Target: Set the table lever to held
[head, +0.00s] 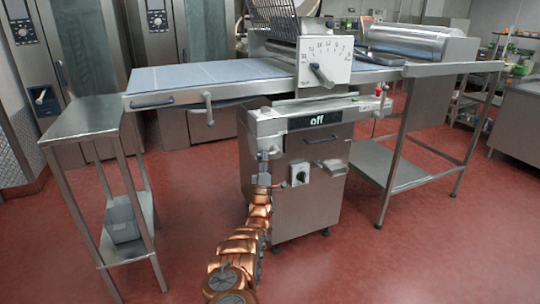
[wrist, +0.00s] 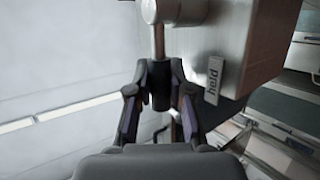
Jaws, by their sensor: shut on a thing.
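The table lever shows in the wrist view as a metal rod (wrist: 159,40) coming down from above, ending in a dark cylindrical grip (wrist: 160,85). A small plate reading "held" (wrist: 212,80) is on the metal housing just right of the lever. My gripper (wrist: 160,98) has its two dark fingers closed around the grip, one on each side. In the head view my gripper (head: 263,178) is at the left front edge of the machine's cabinet, below the panel reading "off" (head: 315,120). The lever is too small there to make out its position clearly.
The machine's left belt table (head: 215,72) overhangs on the left, with a hanging handle (head: 208,108). A steel side table (head: 85,118) stands left, and a dial switch (head: 300,174) is on the cabinet front.

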